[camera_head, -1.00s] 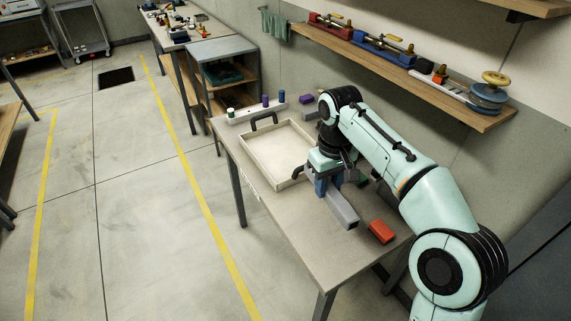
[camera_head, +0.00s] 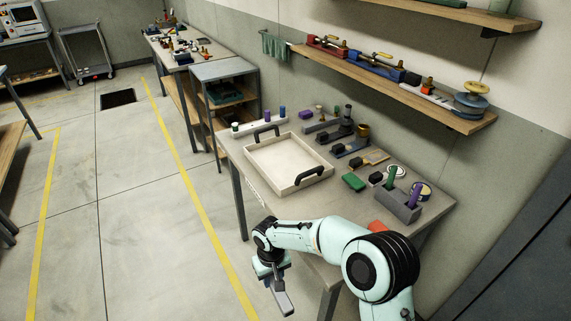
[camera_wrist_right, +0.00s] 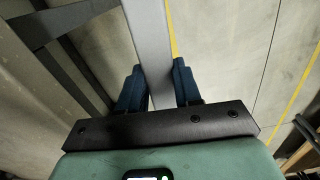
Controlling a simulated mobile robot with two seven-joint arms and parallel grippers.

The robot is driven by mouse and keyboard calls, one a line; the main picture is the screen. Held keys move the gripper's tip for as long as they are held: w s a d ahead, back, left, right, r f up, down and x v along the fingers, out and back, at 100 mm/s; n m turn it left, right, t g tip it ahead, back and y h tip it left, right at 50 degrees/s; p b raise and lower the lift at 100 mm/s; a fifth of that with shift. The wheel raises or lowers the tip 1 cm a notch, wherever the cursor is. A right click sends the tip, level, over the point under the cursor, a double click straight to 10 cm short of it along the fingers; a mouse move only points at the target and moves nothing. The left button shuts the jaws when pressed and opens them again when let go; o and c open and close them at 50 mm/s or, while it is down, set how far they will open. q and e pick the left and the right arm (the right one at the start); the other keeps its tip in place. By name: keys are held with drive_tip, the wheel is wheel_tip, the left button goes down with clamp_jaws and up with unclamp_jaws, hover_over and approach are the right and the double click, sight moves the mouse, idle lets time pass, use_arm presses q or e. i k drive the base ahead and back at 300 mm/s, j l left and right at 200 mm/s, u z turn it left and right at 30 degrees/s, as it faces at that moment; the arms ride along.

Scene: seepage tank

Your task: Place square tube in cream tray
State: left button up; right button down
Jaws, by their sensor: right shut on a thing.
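The square tube is a long grey bar (camera_head: 284,301) held in my right gripper (camera_head: 276,283), off the front-left edge of the table and above the floor. In the right wrist view, the tube (camera_wrist_right: 151,45) runs between the two blue fingers (camera_wrist_right: 157,88), which are shut on it. The cream tray (camera_head: 284,162) is a shallow, empty box with black handles, lying on the table. The gripper and tube are apart from it, on its near side. My left gripper is not in view.
A white rack with pegs (camera_head: 258,125) stands behind the tray. A green block (camera_head: 354,181), a grey holder with upright cylinders (camera_head: 400,207) and dark fixtures fill the table's right side. A red block (camera_head: 378,226) is partly hidden by my arm. A wall shelf (camera_head: 400,87) hangs above.

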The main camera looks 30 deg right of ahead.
sight(287, 163)
drive_tip(key=i+j, duration=0.65)
drive_tip(key=i, duration=0.15)
drive_tip(key=i+j+z, duration=0.15)
drive_tip(key=i+j, duration=0.45)
drive_tip(key=i, duration=0.2)
